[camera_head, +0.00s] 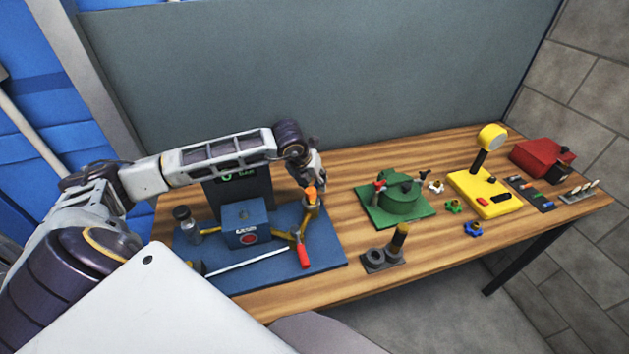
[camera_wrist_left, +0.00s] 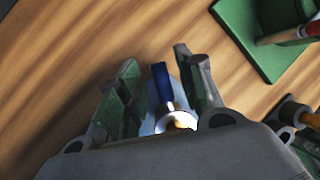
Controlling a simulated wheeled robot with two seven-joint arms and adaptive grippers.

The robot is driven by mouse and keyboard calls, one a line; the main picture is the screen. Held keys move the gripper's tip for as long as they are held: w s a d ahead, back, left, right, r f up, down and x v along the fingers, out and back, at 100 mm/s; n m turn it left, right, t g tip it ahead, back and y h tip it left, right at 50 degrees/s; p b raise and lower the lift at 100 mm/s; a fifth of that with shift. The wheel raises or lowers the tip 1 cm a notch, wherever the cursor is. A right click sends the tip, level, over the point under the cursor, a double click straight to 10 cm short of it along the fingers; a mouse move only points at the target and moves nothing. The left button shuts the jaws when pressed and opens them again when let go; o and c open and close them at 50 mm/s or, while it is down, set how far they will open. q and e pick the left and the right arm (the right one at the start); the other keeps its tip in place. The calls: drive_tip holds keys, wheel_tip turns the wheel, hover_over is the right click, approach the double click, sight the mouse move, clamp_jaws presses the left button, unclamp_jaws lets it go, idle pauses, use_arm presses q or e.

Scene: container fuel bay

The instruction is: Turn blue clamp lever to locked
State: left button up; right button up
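A dark blue bar (camera_wrist_left: 161,84), which looks like the blue clamp lever, shows in the left wrist view. It rises from a shiny metal round part (camera_wrist_left: 176,120). My left gripper (camera_wrist_left: 156,66) has its two fingers apart, one on each side of the bar. I cannot tell whether either finger touches it. In the head view my left gripper (camera_head: 312,184) is above the right part of the blue base plate (camera_head: 325,245), just over an orange-topped post (camera_head: 310,196). The blue lever cannot be made out there. My right gripper is not in view.
The base plate carries a blue block (camera_head: 245,213), a jar (camera_head: 184,222), a white rod (camera_head: 258,262) and a red-handled lever (camera_head: 303,254). To the right are a green fixture (camera_head: 402,203), a yellow device (camera_head: 488,197) and a red box (camera_head: 540,158). A grey panel stands behind.

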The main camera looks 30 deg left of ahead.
use_arm(q)
drive_tip(key=shift+f, duration=0.1)
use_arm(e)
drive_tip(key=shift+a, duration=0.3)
use_arm(q)
clamp_jaws()
